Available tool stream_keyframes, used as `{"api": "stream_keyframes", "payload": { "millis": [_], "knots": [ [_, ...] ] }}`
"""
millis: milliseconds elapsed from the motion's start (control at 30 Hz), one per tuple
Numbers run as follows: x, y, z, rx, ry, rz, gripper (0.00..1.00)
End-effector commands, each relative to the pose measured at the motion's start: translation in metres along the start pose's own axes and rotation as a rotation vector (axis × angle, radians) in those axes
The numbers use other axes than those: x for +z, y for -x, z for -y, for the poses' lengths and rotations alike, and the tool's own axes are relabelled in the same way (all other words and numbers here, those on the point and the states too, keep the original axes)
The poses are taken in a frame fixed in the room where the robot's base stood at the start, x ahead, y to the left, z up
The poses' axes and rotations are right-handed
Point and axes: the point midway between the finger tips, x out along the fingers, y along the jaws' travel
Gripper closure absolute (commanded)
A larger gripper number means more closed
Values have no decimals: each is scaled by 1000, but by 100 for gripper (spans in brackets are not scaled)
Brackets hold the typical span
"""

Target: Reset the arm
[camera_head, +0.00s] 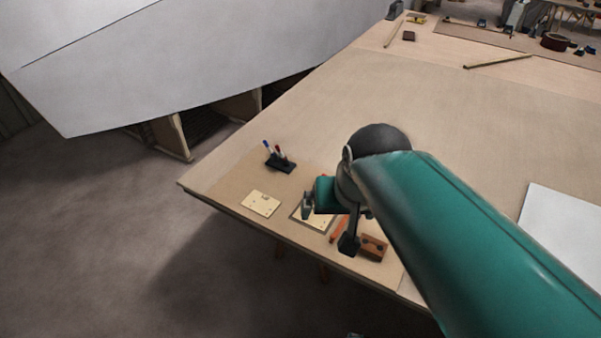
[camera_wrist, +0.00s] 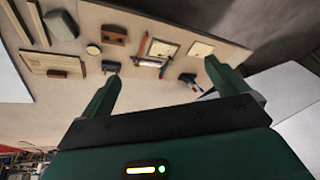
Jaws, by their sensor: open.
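My green arm reaches from the lower right over the workbench (camera_head: 330,110) in the head view. My gripper (camera_head: 328,228) is above the near left corner of the bench, with its fingers apart. In the wrist view my gripper (camera_wrist: 162,78) shows two green fingers spread wide with nothing between them. The bench top with small items lies beyond the fingertips. The arm hides part of the bench in the head view.
Near the gripper lie a pale plate (camera_head: 261,203), a dark pen holder (camera_head: 281,163) and a brown block (camera_head: 374,247). A white sheet (camera_head: 565,235) lies at the right. A large pale hull (camera_head: 170,60) stands at the left. The bench middle is clear.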

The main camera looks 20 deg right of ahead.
Motion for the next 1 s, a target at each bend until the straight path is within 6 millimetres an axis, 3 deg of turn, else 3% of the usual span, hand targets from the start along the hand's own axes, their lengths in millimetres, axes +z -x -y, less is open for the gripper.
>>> {"api": "stream_keyframes", "payload": {
  "millis": [100, 200, 833, 1000],
  "knots": [
    [16, 16, 24, -28, 179, -70, 2],
    [22, 21, 32, -37, 255, -99, 2],
    [24, 22, 33, -39, 271, -104, 2],
    [24, 22, 33, -39, 271, -104, 33]
  ]
}}
